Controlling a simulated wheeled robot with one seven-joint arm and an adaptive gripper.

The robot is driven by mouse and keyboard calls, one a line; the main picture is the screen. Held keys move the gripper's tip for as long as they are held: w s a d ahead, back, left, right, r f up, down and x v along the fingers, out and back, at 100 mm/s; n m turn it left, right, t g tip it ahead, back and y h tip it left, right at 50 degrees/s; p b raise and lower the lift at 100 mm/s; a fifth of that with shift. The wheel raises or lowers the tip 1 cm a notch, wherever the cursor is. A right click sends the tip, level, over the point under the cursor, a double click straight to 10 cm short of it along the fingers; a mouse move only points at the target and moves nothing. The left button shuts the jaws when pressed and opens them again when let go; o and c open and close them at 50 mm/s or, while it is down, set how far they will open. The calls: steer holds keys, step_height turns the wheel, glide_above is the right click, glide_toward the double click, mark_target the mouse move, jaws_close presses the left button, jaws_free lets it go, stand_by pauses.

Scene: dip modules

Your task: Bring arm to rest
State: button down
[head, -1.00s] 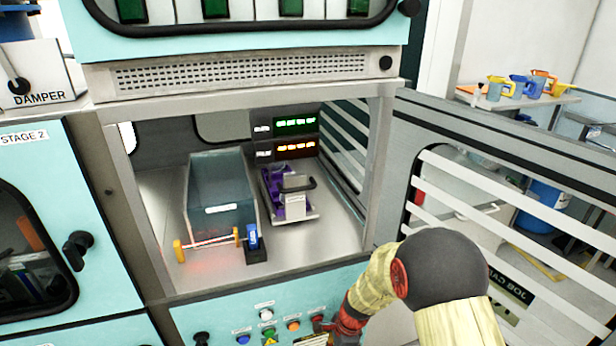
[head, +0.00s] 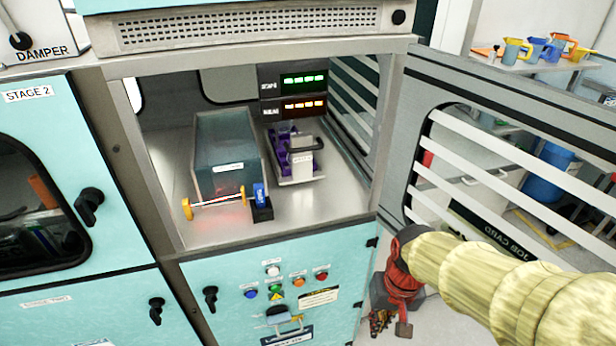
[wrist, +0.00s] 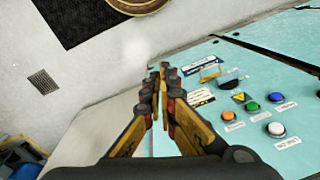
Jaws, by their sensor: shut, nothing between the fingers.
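My gripper (head: 391,322) hangs low at the right end of the teal control panel (head: 345,265) in the head view, below my yellow-sleeved arm. In the wrist view my gripper (wrist: 163,72) has its fingers together with nothing between them. The panel (wrist: 215,125) shows to its right there, with coloured buttons. The fingers look apart from the buttons, though the exact gap cannot be told.
The open bay holds a clear blue tank (head: 228,150), a purple rack with a handled white carrier (head: 301,164) and a small blue part (head: 259,194). A slatted door (head: 398,150) stands open at right.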

steer(key=s+d+r+t, duration=0.2)
steer(key=r, duration=0.5)
steer(key=s+d+r+t+h, duration=0.1)
steer(key=s+r+t, duration=0.2)
steer(key=r, duration=0.4)
steer(key=shift+s+d+r+n, duration=0.15)
steer(key=shift+d+n, duration=0.15)
steer(key=shift+d, duration=0.05)
